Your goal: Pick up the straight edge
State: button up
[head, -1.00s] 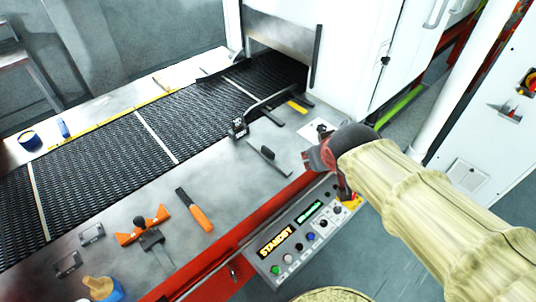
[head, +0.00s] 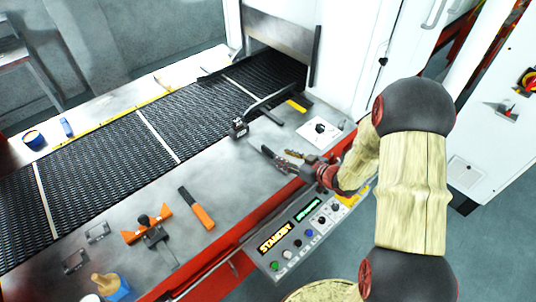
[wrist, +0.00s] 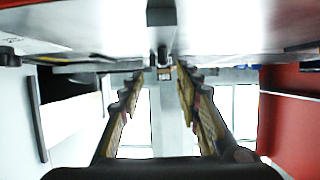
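The straight edge appears to be the narrow dark bar with a raised black grip (head: 268,153), lying on the metal table beside the belt. My gripper (head: 279,154) is low over the table at that bar, coming from the right, and covers part of it. In the wrist view my gripper (wrist: 159,75) has its two fingers apart, with a clear gap between them. A dark block shows at the top of that view, in line with the gap; I cannot tell whether it is the bar's grip. No contact is visible.
A black mesh belt (head: 110,150) runs into the white machine (head: 340,50). An orange-handled tool (head: 198,210), an orange tool with a black knob (head: 145,228) and a brush in a blue holder (head: 112,286) lie front left. A control panel (head: 300,228) is below the table edge.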

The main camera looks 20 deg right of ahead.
aim_at(270, 151)
jog(key=x, duration=0.5)
jog(key=b+x, duration=0.1)
jog(key=x, duration=0.1)
jog(key=shift+w+a, duration=0.1)
jog(key=shift+a, duration=0.25)
jog(key=shift+r, duration=0.1)
jog(key=shift+c, duration=0.2)
jog(key=c, duration=0.8)
grip_shut()
